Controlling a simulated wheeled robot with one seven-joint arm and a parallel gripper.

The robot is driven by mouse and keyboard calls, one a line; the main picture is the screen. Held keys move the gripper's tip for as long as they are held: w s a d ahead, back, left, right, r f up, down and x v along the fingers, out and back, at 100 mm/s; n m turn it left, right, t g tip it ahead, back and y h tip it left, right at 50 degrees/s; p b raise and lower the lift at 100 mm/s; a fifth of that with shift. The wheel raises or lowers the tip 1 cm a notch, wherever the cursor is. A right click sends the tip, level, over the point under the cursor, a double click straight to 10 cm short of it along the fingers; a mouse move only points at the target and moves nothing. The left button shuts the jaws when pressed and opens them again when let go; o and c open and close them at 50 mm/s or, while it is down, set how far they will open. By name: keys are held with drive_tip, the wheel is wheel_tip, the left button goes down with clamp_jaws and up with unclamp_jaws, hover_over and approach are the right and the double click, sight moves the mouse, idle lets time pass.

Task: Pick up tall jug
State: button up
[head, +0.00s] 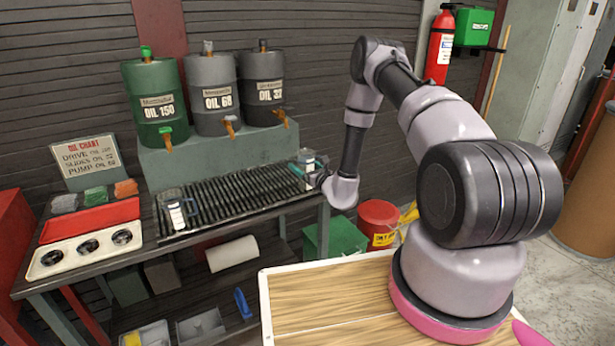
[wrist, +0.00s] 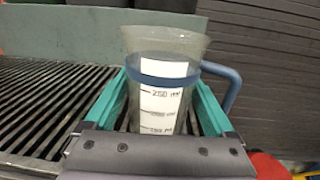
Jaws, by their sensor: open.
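A clear measuring jug (wrist: 163,100) with a blue band, a blue handle on its right and a white scale stands upright at the right end of the slatted rack in the wrist view. It also shows in the head view (head: 307,155), partly hidden by my gripper. My gripper (head: 300,171) is open, with its teal fingers on either side of this jug; I cannot tell whether they touch it. A second clear jug (head: 175,210) with a blue handle stands at the rack's left end. Which jug is taller is hard to judge.
The slatted rack (head: 235,195) sits on the bench below three oil drums, green (head: 153,95), grey (head: 212,95) and dark (head: 263,90), with taps. A red bucket (head: 378,222) stands on the floor right of the bench. The rack's middle is clear.

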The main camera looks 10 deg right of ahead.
drive_tip(key=shift+w+a, duration=0.2)
drive_tip(key=shift+w, duration=0.3)
drive_tip(key=c, duration=1.3)
drive_tip(key=shift+r, duration=0.15)
